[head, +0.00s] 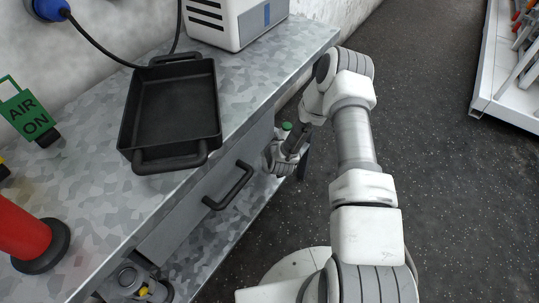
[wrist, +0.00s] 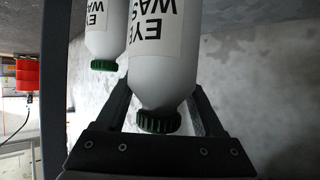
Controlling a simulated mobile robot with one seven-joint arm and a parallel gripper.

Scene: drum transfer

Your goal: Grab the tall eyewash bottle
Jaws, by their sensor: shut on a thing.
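Two white bottles with dark green ribbed caps and black "EYE WASH" lettering show in the wrist view. The nearer eyewash bottle (wrist: 162,75) sits between the two fingers of my gripper (wrist: 163,100), which is shut on it. The other eyewash bottle (wrist: 104,40) is beside it to the left, outside the fingers. The far ends of both bottles are cut off by the frame, so I cannot compare their heights. In the head view my gripper (head: 282,157) is low beside the bench front, and a small green cap (head: 286,126) shows by it.
A black tray (head: 172,105) sits on the mottled grey bench (head: 95,195). A drawer with a black handle (head: 230,186) is in the bench front, with a lower shelf (head: 215,240) below. A white device (head: 235,20) stands behind. Dark floor (head: 440,190) lies clear to the right.

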